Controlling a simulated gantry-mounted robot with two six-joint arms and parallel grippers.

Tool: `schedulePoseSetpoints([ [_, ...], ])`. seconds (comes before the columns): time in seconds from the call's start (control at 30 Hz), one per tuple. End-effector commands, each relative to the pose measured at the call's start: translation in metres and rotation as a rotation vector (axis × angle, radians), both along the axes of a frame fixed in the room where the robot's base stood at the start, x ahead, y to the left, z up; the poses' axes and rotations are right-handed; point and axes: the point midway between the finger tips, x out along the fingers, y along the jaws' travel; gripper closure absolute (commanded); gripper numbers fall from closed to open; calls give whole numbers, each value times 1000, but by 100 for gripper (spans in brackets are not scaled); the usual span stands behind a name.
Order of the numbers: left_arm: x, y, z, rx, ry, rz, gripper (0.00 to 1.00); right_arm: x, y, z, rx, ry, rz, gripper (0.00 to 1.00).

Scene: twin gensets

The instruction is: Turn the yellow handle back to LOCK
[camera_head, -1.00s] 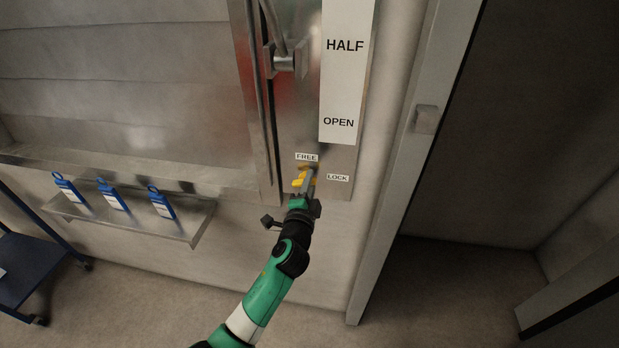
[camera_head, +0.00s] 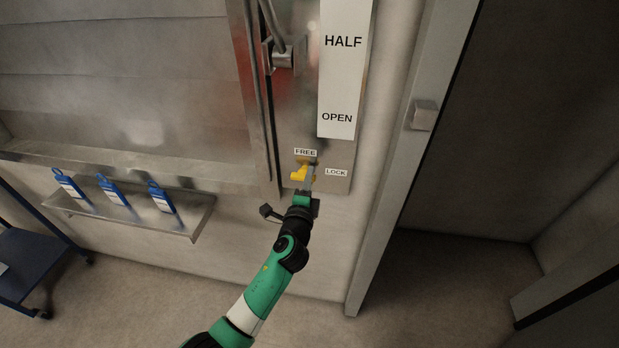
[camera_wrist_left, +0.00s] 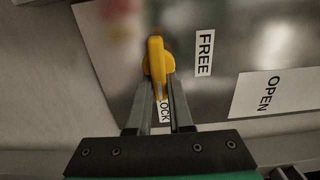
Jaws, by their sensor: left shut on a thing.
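The yellow handle (camera_head: 300,173) is on the metal panel, below the FREE label (camera_head: 305,152) and left of the LOCK label (camera_head: 336,172). My left gripper (camera_head: 309,180) is shut on it; a bit of yellow also shows right of the fingers. In the left wrist view, the handle's round hub (camera_wrist_left: 158,62) is in front of the fingers (camera_wrist_left: 161,100), and its narrow end lies between them, pointing toward the partly hidden LOCK label (camera_wrist_left: 165,111). The FREE label (camera_wrist_left: 204,53) is clear to the right there. My right gripper is not in view.
A HALF/OPEN sign (camera_head: 338,85) and a metal lever (camera_head: 281,50) are above the handle. A shelf (camera_head: 190,232) with several blue tags (camera_head: 113,192) is at left. A door frame (camera_head: 400,190) stands to the right.

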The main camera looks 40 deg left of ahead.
Motion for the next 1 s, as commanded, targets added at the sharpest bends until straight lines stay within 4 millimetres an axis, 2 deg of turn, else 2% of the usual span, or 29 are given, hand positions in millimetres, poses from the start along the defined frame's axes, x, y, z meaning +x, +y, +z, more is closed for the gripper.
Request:
schedulePoseSetpoints([
  [0.07,0,0,0,3,2,0,100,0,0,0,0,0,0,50],
  [0.1,0,0,0,3,2,0,79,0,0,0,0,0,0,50],
  [0.27,0,0,0,2,1,0,51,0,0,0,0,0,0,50],
  [0.53,0,0,0,1,1,0,51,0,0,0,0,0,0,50],
  [0.67,-8,-5,2,1,1,-1,51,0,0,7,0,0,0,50],
  [0.77,-23,-14,3,1,3,-1,51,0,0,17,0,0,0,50],
  [1.0,-72,-44,2,1,3,-4,51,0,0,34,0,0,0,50],
])
